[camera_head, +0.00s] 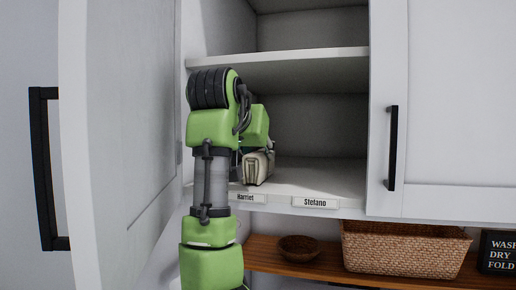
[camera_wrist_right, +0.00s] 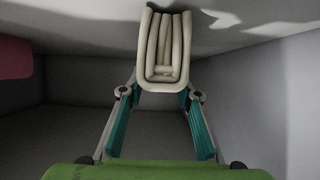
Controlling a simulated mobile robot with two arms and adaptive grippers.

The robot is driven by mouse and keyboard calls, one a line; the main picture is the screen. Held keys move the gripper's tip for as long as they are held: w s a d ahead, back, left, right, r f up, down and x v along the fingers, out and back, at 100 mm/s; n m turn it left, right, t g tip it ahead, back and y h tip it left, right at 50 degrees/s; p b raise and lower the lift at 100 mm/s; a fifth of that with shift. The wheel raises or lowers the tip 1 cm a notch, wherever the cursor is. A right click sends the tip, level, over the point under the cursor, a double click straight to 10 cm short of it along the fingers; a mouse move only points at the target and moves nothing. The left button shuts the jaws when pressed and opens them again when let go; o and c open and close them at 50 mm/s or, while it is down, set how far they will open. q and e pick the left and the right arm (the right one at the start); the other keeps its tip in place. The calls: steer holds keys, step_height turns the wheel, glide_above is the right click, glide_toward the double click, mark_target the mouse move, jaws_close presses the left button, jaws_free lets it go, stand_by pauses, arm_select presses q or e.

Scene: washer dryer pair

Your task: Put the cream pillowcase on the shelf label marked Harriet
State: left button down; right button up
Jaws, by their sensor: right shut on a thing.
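The folded cream pillowcase (camera_head: 258,168) is inside the open cabinet, at or just above the lower shelf board, behind and slightly right of the Harriet label (camera_head: 246,198). My right gripper (camera_wrist_right: 163,88) is shut on the pillowcase, which shows its folded layers between the teal-padded fingers in the wrist view (camera_wrist_right: 163,45). In the head view my green right arm hides most of this gripper and part of the Harriet label. I cannot tell whether the pillowcase touches the shelf. My left gripper is not in view.
The Stefano label (camera_head: 315,202) is right of Harriet, with bare shelf (camera_head: 320,180) behind it. The open left door (camera_head: 120,130) and closed right door (camera_head: 445,110) flank the opening. A pink thing (camera_wrist_right: 14,55) shows in the wrist view. A basket (camera_head: 405,250) and bowl (camera_head: 298,247) are below.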

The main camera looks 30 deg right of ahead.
steer(key=shift+f, duration=0.15)
steer(key=shift+s, duration=0.3)
steer(key=o, duration=1)
steer(key=shift+f, duration=0.1)
steer(key=shift+o, duration=0.8)
steer(key=shift+w, duration=0.2)
